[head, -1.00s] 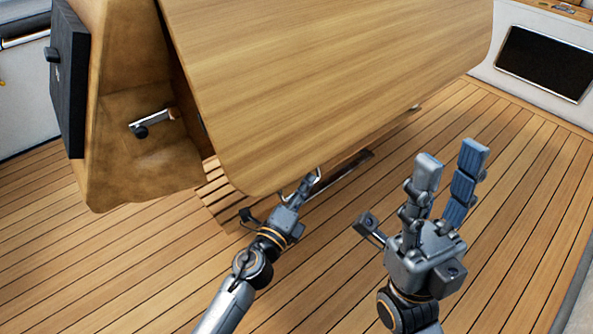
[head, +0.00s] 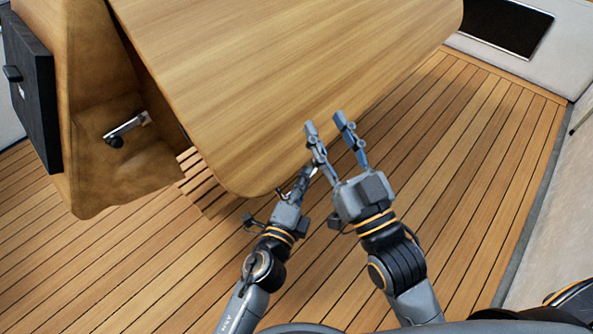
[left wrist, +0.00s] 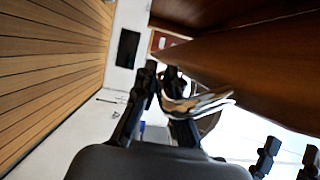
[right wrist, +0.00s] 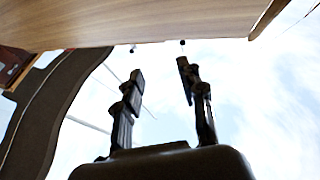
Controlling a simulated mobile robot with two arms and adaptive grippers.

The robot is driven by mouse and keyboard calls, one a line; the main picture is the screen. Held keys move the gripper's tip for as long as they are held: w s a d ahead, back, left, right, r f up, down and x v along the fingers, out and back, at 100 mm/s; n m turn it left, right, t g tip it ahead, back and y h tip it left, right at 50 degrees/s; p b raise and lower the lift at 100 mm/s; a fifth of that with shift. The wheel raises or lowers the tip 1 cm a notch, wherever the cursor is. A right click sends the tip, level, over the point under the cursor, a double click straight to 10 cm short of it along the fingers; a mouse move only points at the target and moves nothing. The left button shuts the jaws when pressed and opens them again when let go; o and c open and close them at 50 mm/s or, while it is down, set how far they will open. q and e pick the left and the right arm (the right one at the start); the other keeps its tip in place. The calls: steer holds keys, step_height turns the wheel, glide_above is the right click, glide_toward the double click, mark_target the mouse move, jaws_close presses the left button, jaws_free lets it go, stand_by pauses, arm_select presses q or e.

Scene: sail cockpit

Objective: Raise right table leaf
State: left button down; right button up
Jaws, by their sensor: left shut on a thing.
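The right table leaf (head: 270,85) is a wide wooden panel sloping down from the table, its rounded lower corner towards me. It shows dark brown in the left wrist view (left wrist: 250,60) and along the top of the right wrist view (right wrist: 130,20). My left gripper (head: 307,172) is at the leaf's lower edge, shut on a shiny loop-like metal handle (left wrist: 200,103); the grip is partly hidden. My right gripper (head: 328,124) is open and empty, fingers pointing up beside the left one. In the head view its fingertips overlap the leaf's edge; I cannot tell whether they touch.
The table's wooden base (head: 95,120) stands at left, with a metal lever (head: 127,129) in its recess and a black panel (head: 35,95) on its end. A black screen (head: 505,25) is set in the far wall. The slatted floor (head: 470,170) at right is clear.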

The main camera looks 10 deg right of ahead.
arm_select(q)
steer(key=shift+s+d+r+n+p, duration=0.15)
steer(key=shift+s+d+r+p, duration=0.3)
steer(key=shift+s, duration=0.1)
steer(key=shift+s+d+r+n+p, duration=0.15)
steer(key=shift+s+d+r+p, duration=0.15)
steer(key=shift+s+p, duration=0.15)
arm_select(e)
step_height(320, 180, down, 9)
steer(key=d+g+h, duration=0.1)
steer(key=g, duration=0.4)
steer(key=shift+w+g+h, duration=0.2)
steer(key=shift+g+h, duration=0.2)
steer(key=shift+d+f, duration=0.1)
arm_select(q)
steer(key=c, duration=1.7)
jaws_free()
steer(key=shift+r, duration=0.1)
steer(key=shift+s, duration=0.15)
